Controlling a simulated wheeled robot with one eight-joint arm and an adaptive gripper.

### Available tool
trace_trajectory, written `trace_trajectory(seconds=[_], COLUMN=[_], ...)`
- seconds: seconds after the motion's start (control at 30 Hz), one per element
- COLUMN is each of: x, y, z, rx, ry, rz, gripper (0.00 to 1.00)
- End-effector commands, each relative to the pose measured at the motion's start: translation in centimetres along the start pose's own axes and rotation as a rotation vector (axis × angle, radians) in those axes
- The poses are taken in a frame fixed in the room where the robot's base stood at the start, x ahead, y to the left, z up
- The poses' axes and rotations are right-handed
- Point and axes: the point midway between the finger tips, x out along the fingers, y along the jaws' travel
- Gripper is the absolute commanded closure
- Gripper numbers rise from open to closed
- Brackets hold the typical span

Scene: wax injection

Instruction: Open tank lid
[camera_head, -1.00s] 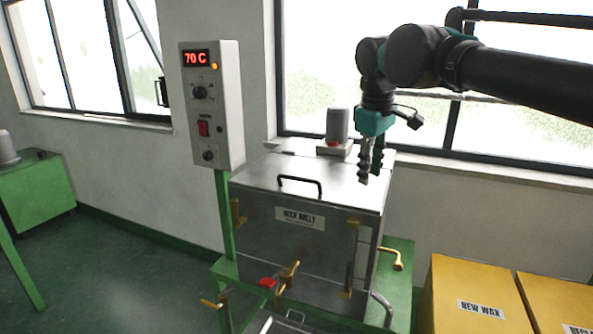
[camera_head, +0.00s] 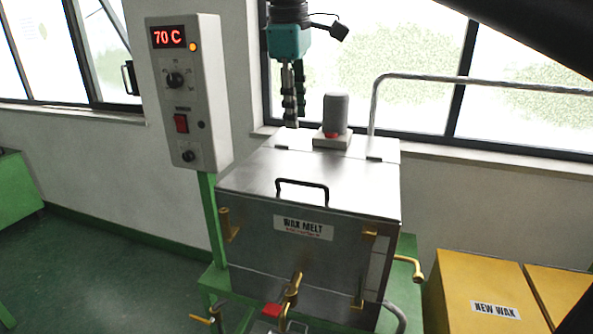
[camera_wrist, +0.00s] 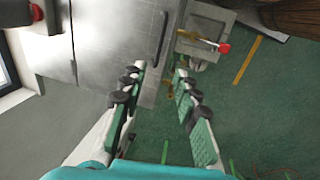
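The wax melt tank (camera_head: 265,240) is a steel box, and its flat lid (camera_head: 345,182) lies shut on top. A black bar handle (camera_head: 302,190) stands at the lid's front edge. In the wrist view the handle (camera_wrist: 163,36) lies beyond my left fingertip, at the edge of the lid (camera_wrist: 105,30). My gripper (camera_head: 293,125) points down in the head view, overlapping the area behind the lid's back left; its exact height is unclear. In the wrist view my gripper (camera_wrist: 160,78) has its two fingers well apart with nothing between them.
A grey cylinder (camera_head: 335,112) on a block stands at the tank's back. The control box (camera_head: 185,95) reads 70 C, left of the tank. A metal pipe (camera_head: 450,80) rises at the back right. Yellow wax boxes (camera_head: 470,285) stand at the right. Brass valves (camera_head: 292,290) are at the front.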

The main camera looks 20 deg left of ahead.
Motion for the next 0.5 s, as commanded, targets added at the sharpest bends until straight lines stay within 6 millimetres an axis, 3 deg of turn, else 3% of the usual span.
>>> trace_trajectory(seconds=[0.5], x=[10.3], y=[0.0], z=[0.1], rx=[0.002], ry=[0.001], rz=[0.0], gripper=[0.69])
